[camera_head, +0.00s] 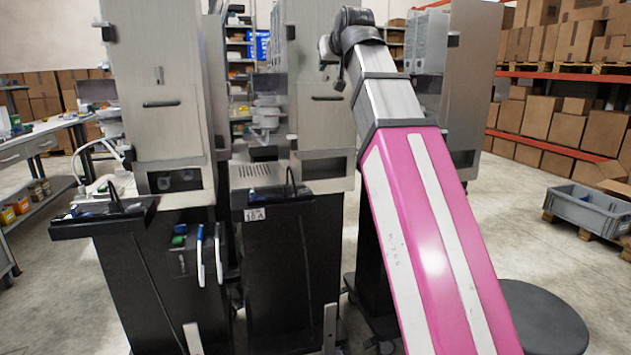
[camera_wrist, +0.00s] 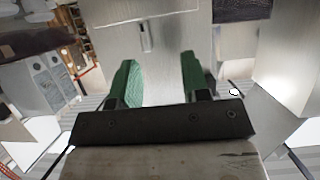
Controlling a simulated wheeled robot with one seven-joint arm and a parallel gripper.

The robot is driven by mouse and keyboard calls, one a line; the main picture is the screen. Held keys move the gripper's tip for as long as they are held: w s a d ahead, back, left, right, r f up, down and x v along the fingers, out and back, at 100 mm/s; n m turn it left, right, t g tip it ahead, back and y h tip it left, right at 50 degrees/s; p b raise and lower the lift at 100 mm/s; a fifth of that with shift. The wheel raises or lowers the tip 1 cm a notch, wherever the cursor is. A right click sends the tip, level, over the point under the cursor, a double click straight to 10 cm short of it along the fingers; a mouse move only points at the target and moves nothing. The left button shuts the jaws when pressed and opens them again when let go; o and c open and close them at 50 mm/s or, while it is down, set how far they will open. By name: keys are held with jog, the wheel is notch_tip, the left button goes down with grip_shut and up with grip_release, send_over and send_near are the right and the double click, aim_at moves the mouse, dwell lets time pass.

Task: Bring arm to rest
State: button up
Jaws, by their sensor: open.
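My gripper (camera_wrist: 160,80) shows in the wrist view with two green fingers spread wide apart. Nothing is between them. A grey metal cabinet front with a small handle (camera_wrist: 143,37) lies beyond the fingers; I cannot tell the distance. In the head view my pink and white arm (camera_head: 428,235) reaches up and away from the lower right. Its dark wrist end is raised in front of the right part of the dispenser row. The fingers cannot be made out clearly there.
Tall dispensers stand in a row: a left one (camera_head: 155,70), a middle one (camera_head: 315,110) and a right one (camera_head: 465,90) partly behind my arm. A black tray (camera_head: 103,219) juts out at left. A grey crate (camera_head: 590,208) sits on a pallet at right. Open floor lies between.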

jog(key=w+d+f+m+g+h, duration=0.1)
jog(key=w+d+f+g, duration=0.1)
jog(key=f, duration=1.1)
jog(key=w+d+f+g+h, duration=0.1)
jog(key=w+d+f+g, duration=0.1)
jog(key=f, duration=1.1)
jog(key=w+d+f+m+g, duration=0.1)
jog(key=w+d+f+g, duration=0.1)
jog(key=f, duration=1.1)
jog(key=s+d+f+g, duration=0.2)
jog(key=s+f, duration=0.3)
jog(key=f, duration=0.7)
jog(key=s+d+f+g+h, duration=0.1)
jog(key=s+d+f, duration=0.3)
jog(key=f, duration=0.8)
jog(key=s+d+f+m+g, duration=0.1)
jog(key=s+d+f+g, duration=0.1)
jog(key=s+f, duration=0.5)
notch_tip(320, 180, down, 5)
jog(key=shift+s+d+r+g, duration=0.1)
jog(key=shift+s+d+g, duration=0.25)
jog(key=shift+g, duration=0.45)
